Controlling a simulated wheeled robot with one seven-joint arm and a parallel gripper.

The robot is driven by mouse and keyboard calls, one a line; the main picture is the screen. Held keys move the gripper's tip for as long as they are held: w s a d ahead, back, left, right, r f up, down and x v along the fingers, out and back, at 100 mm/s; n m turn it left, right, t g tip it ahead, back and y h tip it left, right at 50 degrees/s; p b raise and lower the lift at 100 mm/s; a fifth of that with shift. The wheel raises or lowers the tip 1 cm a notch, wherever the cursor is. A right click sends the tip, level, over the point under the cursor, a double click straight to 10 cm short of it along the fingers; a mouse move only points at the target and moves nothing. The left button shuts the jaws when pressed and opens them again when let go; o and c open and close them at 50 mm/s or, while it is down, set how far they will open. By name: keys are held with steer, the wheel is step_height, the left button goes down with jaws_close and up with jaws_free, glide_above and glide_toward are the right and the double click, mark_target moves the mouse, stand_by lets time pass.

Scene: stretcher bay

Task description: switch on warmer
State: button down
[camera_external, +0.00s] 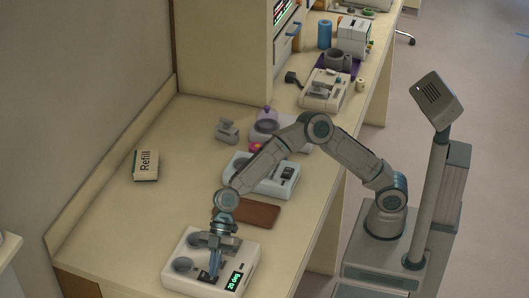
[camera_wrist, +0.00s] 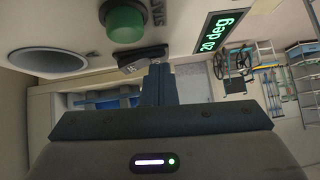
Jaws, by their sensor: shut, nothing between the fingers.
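The warmer (camera_external: 180,281) is a white box on the near end of the counter, with dark round recesses on top. Its lit green display (camera_external: 234,281) reads "20 deg", as it does in the wrist view (camera_wrist: 222,30). In the wrist view a green button (camera_wrist: 126,20) labelled "START" stands beside a black rocker switch (camera_wrist: 143,57). My gripper (camera_external: 214,274) points down over the warmer, shut and empty. In the wrist view its fingertips (camera_wrist: 158,70) are at the switch's edge; I cannot tell whether they touch. They partly hide the switch.
A brown flat pad (camera_external: 258,214) and another white device (camera_external: 262,187) lie behind the warmer. A "Refill" box (camera_external: 146,165) lies at the left. Several more devices stand along the counter farther back. The counter left of the warmer is clear.

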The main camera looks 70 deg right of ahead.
steer(key=shift+w, duration=0.1)
steer(key=shift+w+r, duration=0.2)
steer(key=shift+w, duration=0.45)
steer(key=shift+r, duration=0.1)
steer(key=shift+r+p, duration=0.25)
steer(key=shift+p, duration=0.1)
steer(key=r+p, duration=0.1)
steer(key=r, duration=0.2)
steer(key=shift+s, duration=0.2)
steer(key=s+b+v, duration=0.2)
steer(key=v, duration=0.8)
steer(key=shift+r, duration=0.1)
